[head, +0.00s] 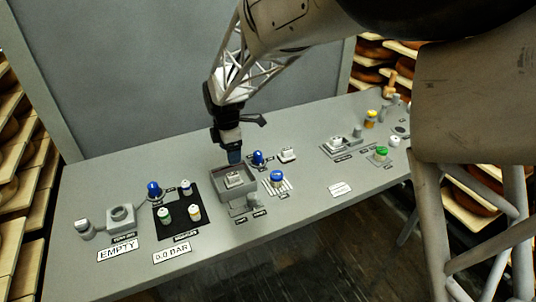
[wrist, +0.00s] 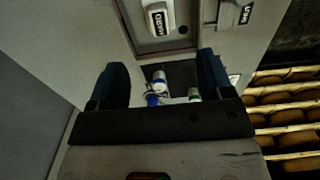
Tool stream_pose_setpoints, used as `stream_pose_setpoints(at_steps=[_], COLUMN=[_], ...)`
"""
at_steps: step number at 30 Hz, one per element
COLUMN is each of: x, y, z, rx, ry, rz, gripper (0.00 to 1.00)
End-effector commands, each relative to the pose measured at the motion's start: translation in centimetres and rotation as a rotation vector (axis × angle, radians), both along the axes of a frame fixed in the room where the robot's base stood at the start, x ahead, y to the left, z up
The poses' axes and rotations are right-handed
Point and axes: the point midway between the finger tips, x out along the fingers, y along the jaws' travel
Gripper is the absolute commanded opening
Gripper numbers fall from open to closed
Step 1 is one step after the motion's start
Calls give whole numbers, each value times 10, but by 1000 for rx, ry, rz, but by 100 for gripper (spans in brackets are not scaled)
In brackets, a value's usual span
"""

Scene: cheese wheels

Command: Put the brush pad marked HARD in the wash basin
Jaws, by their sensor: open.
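The white brush pad marked HARD (wrist: 158,18) lies inside a grey, low-walled wash basin (wrist: 162,48), its label readable in the wrist view. In the head view the pad (head: 234,179) shows as a small white block on the floor of the basin (head: 222,187). My gripper (head: 235,157) is above the back edge of the basin, pointing down. In the wrist view my gripper (wrist: 162,82) has its two dark blue fingers wide apart with nothing between them. The pad is beyond the fingertips, apart from them.
A black mat (head: 181,227) with several small capped jars lies left of the basin. A blue-capped item (head: 258,158) and a white block (head: 287,154) stand close right of my gripper. A blue-topped jar (head: 277,177) stands on a striped rack. The table's front right is mostly clear.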

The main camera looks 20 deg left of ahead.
Motion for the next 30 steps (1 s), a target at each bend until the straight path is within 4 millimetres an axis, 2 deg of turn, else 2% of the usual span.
stream_pose_setpoints(at_steps=[10,14,16,20,25,30], x=[1,3,5,8,5,-7], y=[-3,-18,-32,-71,-138,-208], z=[2,10,18,39,72,98], rx=[1,5,9,19,39,59], ry=[-1,-5,-8,-19,-37,-52], rz=[-10,-57,-104,-232,-461,-709], gripper=[74,74,74,74,74,74])
